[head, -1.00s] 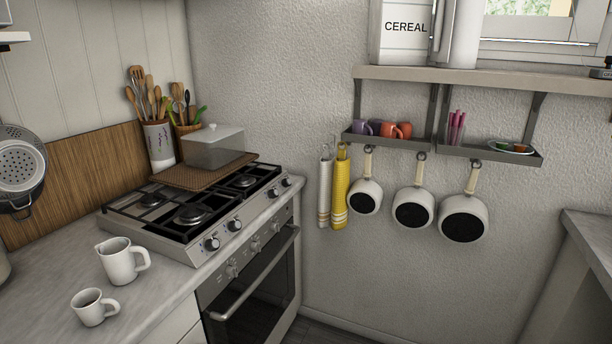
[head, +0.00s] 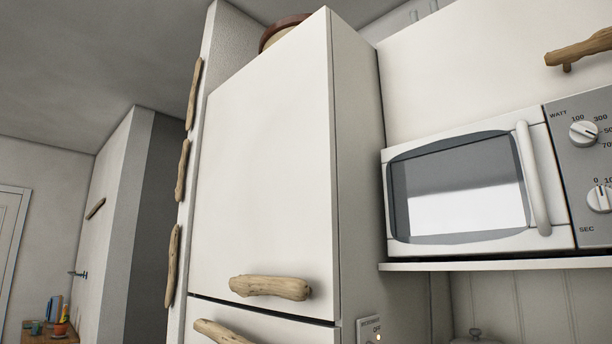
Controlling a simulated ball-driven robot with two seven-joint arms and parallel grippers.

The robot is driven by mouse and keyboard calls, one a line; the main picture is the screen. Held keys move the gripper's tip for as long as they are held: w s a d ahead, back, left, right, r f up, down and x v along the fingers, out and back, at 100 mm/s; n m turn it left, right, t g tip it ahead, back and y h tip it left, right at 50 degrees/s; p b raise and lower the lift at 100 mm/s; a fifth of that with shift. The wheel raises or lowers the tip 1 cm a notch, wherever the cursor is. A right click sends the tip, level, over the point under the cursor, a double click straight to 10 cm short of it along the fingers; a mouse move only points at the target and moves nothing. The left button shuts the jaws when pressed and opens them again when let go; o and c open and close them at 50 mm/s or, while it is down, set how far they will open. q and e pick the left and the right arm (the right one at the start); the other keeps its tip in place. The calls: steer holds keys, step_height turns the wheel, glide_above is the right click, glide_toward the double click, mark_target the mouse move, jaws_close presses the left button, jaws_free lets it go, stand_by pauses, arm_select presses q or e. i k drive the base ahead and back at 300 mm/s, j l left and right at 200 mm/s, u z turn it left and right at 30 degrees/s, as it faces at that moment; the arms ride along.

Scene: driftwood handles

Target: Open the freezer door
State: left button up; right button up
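A tall white fridge-freezer stands in the middle of the head view. Its upper door (head: 265,170) is shut, with a horizontal driftwood handle (head: 270,287) near its bottom edge. Below a thin gap is a lower door (head: 262,328), also shut as far as it shows, with another driftwood handle (head: 222,333) cut off by the bottom of the picture. I cannot tell from this view which of the two doors is the freezer's. Neither of my grippers is in view.
A white microwave (head: 460,190) sits on a shelf (head: 490,262) right of the fridge, under a cupboard with a driftwood handle (head: 580,48). Several driftwood handles (head: 183,170) run vertically left of the fridge. A small wooden table (head: 60,337) with items is at the far left.

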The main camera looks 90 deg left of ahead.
mark_target(265, 232)
steer(key=u, duration=3.35)
